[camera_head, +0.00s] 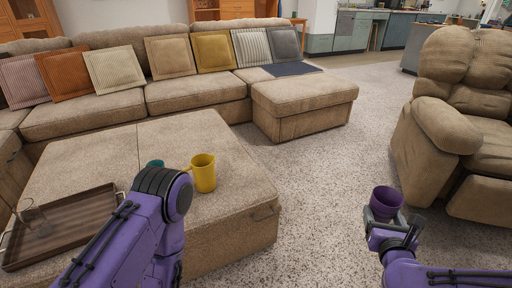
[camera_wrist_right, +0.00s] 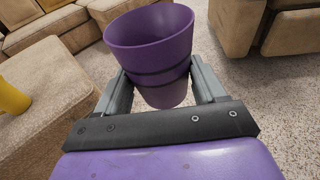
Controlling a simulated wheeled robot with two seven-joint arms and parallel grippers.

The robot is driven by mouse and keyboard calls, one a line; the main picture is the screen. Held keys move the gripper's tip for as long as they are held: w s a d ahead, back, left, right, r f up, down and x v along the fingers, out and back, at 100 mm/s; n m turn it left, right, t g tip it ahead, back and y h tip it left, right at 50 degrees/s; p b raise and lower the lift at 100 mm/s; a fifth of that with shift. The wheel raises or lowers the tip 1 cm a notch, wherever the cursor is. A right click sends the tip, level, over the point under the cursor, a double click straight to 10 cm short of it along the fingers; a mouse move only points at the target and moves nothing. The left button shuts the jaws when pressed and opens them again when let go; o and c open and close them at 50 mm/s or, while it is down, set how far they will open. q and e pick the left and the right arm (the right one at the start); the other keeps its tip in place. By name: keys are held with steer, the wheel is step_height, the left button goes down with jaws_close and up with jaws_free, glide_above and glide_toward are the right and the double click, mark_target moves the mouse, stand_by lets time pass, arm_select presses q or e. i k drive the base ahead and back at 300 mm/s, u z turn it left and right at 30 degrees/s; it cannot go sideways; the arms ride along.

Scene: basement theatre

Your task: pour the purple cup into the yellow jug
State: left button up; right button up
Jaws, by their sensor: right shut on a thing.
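The purple cup (camera_head: 385,203) is held over the carpet at the right in the head view. My right gripper (camera_head: 391,226) is shut on it. The cup (camera_wrist_right: 150,52) fills the middle of the right wrist view, between the two fingers of the gripper (camera_wrist_right: 160,90), its open mouth up. The yellow jug (camera_head: 203,174) stands upright on the beige ottoman (camera_head: 215,222), well to the left of the cup. Part of the jug (camera_wrist_right: 12,98) shows at the left edge of the right wrist view. My left arm reaches in front of the ottoman; its gripper is not visible.
A dark wooden tray (camera_head: 80,222) with a clear glass (camera_head: 33,214) is at the ottoman's left. A teal cup (camera_head: 154,164) is partly hidden behind my left arm. A sectional sofa (camera_head: 190,93) stands behind and a recliner (camera_head: 480,150) at right. Carpet lies open between.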

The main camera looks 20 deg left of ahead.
mark_target(199, 176)
steer(key=u, duration=0.05)
steer(key=i, duration=0.85)
steer(key=u, duration=1.05)
steer(key=i, duration=0.55)
steer(key=u, duration=0.65)
